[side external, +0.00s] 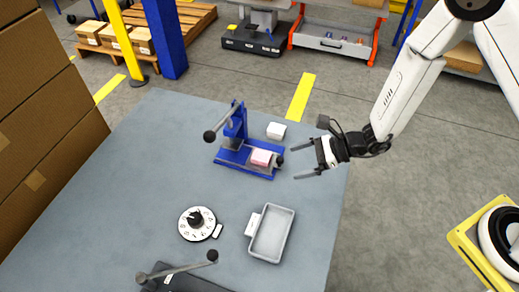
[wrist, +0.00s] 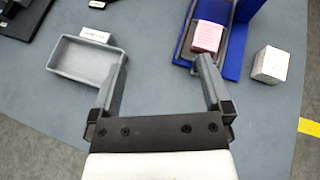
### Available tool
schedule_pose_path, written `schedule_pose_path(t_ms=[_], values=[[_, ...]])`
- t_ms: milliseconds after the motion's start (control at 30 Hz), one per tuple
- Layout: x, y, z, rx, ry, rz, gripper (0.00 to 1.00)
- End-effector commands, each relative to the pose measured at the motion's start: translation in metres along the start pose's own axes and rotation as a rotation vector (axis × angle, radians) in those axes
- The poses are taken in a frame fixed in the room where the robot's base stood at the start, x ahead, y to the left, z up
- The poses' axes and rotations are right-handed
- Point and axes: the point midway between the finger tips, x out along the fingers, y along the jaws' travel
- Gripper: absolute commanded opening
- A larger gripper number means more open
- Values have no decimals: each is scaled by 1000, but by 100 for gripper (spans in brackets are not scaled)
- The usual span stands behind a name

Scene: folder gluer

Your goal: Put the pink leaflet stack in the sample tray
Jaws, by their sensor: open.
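The pink leaflet stack (side external: 261,158) sits on the base of the blue press (side external: 236,140); it also shows in the wrist view (wrist: 207,37) between the blue walls. The grey sample tray (side external: 272,234) lies empty on the table with a small white label at its left side; it shows at the left in the wrist view (wrist: 88,81). My gripper (side external: 300,159) is open and empty, to the right of the press and above the table. In the wrist view its fingers (wrist: 162,68) point toward the gap between the tray and the stack.
A white dial (side external: 197,223) lies left of the tray. A dark device with a lever (side external: 180,274) is at the front edge. Cardboard boxes (side external: 45,100) stand at the left. The table's left middle is clear.

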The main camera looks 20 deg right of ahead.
Motion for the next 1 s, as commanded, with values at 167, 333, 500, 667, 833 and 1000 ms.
schedule_pose_path(t_ms=[167,333,500,667,833,1000], values=[[12,-20,-18,123,-34,-152,100],[16,-34,-32,193,-53,-264,100],[17,-41,-38,219,-62,-313,100],[17,-41,-38,221,-62,-318,100],[24,-43,-38,220,-61,-315,100],[37,-47,-37,219,-62,-315,100]])
